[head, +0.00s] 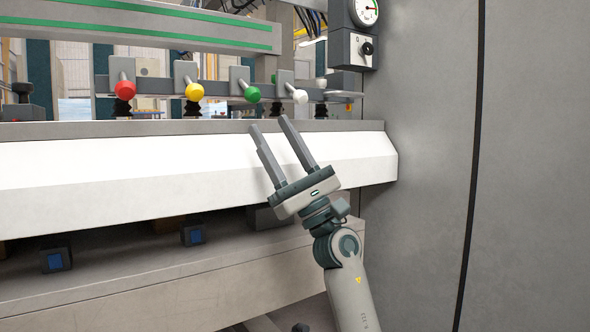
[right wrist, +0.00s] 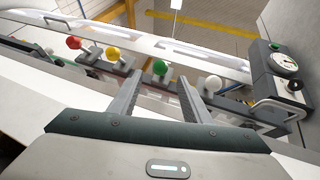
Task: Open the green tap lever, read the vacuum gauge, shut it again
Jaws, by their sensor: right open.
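The green tap lever (head: 252,93) is the third of the ball-ended levers on the rail, between the yellow and white ones. It also shows in the right wrist view (right wrist: 160,67), between and beyond my fingertips. The vacuum gauge (head: 365,11) has a white dial with a red mark and is cut by the top edge of the head view; it shows whole in the right wrist view (right wrist: 285,62), too small to read. My right gripper (head: 268,124) is open and empty, in front of the white sloped panel, below the green lever and apart from it. My left gripper is out of view.
The red (head: 125,90), yellow (head: 194,91) and white (head: 299,96) levers flank the green one closely. A black knob (head: 367,48) sits below the gauge. The white panel (head: 120,175) juts out below the rail. A large grey wall (head: 425,150) closes the right side.

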